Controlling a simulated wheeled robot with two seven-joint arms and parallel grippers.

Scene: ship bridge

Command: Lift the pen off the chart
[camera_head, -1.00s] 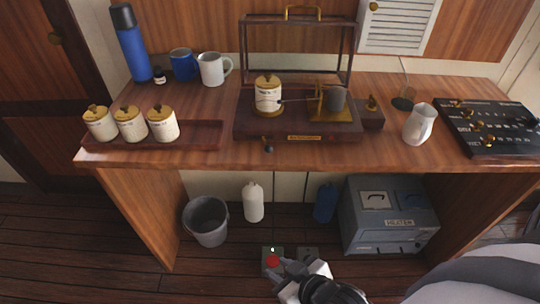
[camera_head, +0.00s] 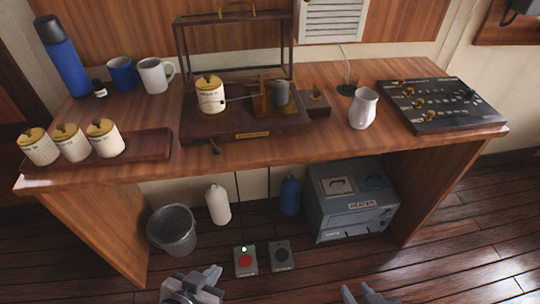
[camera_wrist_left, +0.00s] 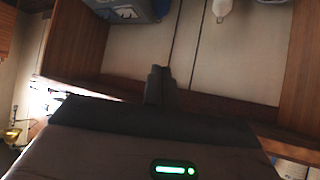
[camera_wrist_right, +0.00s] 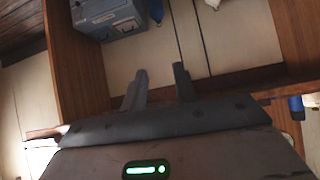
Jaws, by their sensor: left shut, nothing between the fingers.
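A recording instrument with a dark wooden base (camera_head: 240,129) stands mid-desk. A white drum with a gold cap (camera_head: 210,97), which looks like the chart drum, sits on its left. A thin pen arm (camera_head: 236,98) runs from the brass mechanism (camera_head: 262,100) to the drum, its tip at or near the drum's surface. A small dark-knobbed lever (camera_head: 215,149) sticks out at the base's front. My left gripper (camera_head: 212,277) is shut and empty, low in front of the desk. My right gripper (camera_head: 362,291) is open and empty, at the bottom edge, further right.
A wooden tray (camera_head: 145,148) with three capped drums is on the left. A white jug (camera_head: 363,108) and black switch panel (camera_head: 440,105) are on the right. A frame cover (camera_head: 178,62) stands behind the instrument. The desk's front strip (camera_head: 290,150) is mostly clear.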

